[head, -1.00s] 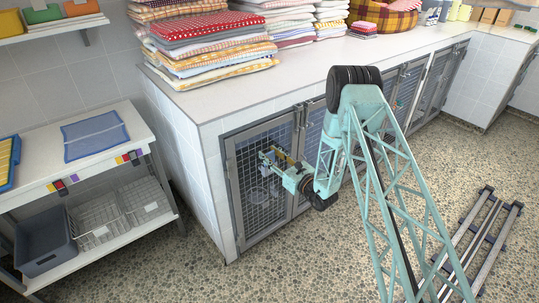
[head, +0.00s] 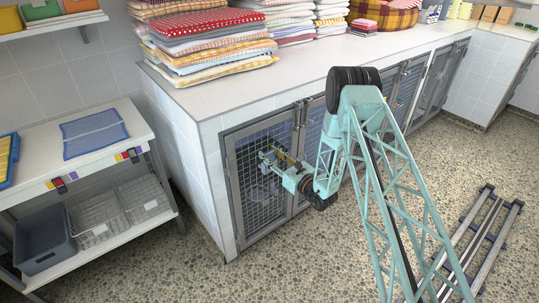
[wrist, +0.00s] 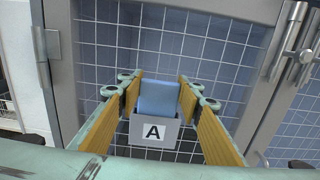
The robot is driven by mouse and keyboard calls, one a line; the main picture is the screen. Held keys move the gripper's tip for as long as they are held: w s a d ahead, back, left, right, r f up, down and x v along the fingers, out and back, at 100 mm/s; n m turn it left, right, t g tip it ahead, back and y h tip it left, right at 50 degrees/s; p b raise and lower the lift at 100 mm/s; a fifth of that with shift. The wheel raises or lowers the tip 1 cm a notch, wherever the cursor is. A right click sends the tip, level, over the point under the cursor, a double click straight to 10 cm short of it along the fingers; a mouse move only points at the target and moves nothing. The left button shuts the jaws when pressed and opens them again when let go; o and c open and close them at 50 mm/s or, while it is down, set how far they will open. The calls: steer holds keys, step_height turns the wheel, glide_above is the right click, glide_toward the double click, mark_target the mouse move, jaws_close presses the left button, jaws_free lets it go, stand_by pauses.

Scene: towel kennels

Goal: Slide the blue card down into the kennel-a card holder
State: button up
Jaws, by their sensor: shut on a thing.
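The blue card (wrist: 159,97) stands upright between the yellow-padded fingers of my gripper (wrist: 158,88) in the wrist view. My gripper is shut on the card's side edges. The card's lower part is hidden behind the front of the grey card holder (wrist: 172,133), which carries a white label with a black A. I cannot tell how deep the card sits in it. The holder is on the mesh door of kennel A (wrist: 215,50). In the head view my gripper (head: 268,158) is at the nearest kennel door (head: 262,190); card and holder are too small to make out there.
A metal door latch (wrist: 292,55) is at the right in the wrist view, and a hinge (wrist: 42,55) at the left. Folded towels (head: 210,45) are stacked on the counter above. A shelf cart (head: 110,150) stands left of the kennels. The floor before the door is clear.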

steer(key=shift+f, duration=0.3)
stand_by(0.5)
steer(key=o, duration=0.9)
steer(key=shift+s, duration=0.1)
steer(key=shift+v, duration=5.95)
